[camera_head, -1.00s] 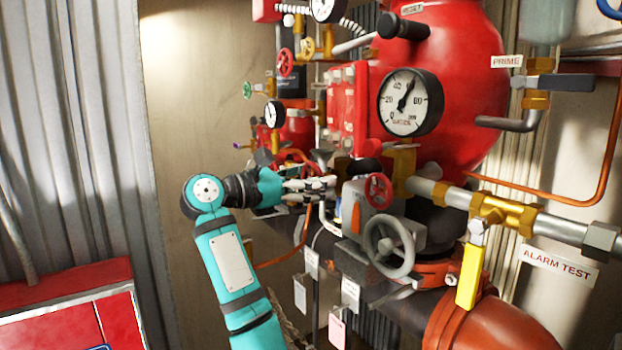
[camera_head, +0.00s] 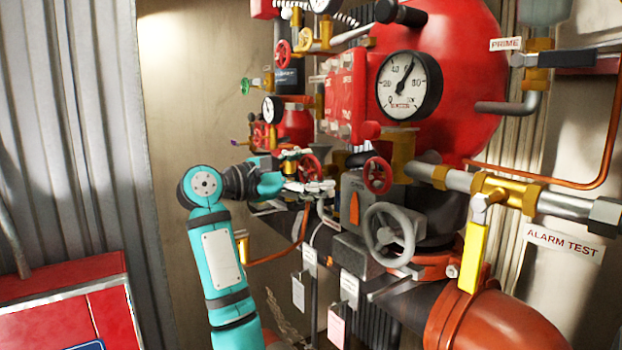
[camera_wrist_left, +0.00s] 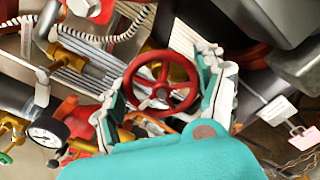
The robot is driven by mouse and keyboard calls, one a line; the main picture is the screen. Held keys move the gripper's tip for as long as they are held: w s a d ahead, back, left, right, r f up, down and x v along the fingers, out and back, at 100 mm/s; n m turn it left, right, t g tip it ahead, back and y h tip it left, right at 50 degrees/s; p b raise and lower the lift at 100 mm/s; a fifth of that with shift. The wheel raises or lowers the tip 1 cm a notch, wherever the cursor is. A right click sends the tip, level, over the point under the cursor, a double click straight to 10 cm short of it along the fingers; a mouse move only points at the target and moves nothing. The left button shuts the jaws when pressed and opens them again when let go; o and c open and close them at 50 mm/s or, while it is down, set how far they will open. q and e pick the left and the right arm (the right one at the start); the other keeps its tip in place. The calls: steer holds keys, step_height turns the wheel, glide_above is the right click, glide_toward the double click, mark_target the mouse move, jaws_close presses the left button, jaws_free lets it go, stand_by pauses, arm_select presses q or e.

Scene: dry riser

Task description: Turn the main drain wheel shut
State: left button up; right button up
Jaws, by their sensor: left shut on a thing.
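A red spoked handwheel (camera_wrist_left: 161,82) lies between the two fingers of my left gripper (camera_wrist_left: 165,70) in the left wrist view, with a finger at each side of its rim. In the head view, my left gripper (camera_head: 316,187) reaches in from the left, and a small red wheel (camera_head: 309,168) shows just above its fingers. The gripper is shut on the red wheel. I cannot read a main drain label on it. A second red wheel (camera_head: 378,175) and a larger grey wheel (camera_head: 389,234) are to the right, apart from the gripper. My right gripper is not in view.
A big red valve body (camera_head: 455,90) with a white gauge (camera_head: 408,84) stands behind. A yellow lever (camera_head: 474,257) hangs at the right by the alarm test sign (camera_head: 563,242). Paper tags (camera_head: 336,327) hang below.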

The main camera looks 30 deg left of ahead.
arm_select(q)
steer(key=m, duration=0.2)
steer(key=m+b, duration=0.1)
steer(key=shift+f+m+b, duration=0.3)
steer(key=shift+m, duration=0.1)
steer(key=m+b, duration=0.1)
steer(key=m, duration=0.2)
steer(key=shift+d+f+b, duration=0.1)
steer(key=shift+b, duration=0.2)
steer(key=m+b, duration=0.1)
steer(key=m, duration=0.3)
steer(key=shift+f, duration=0.15)
steer(key=m+b, duration=0.1)
steer(key=m, duration=0.2)
steer(key=shift+f+m, duration=0.1)
steer(key=shift+m, duration=0.3)
steer(key=m+b, duration=0.1)
steer(key=m, duration=0.2)
steer(key=shift+f+m, duration=0.1)
steer(key=shift+m, duration=0.2)
steer(key=m, duration=0.3)
steer(key=shift+m, duration=0.3)
steer(key=m, duration=0.3)
steer(key=shift+w+f+m, duration=0.1)
steer(key=shift+m, duration=0.2)
steer(key=shift+a+m, duration=0.2)
steer(key=shift+m, duration=2.1)
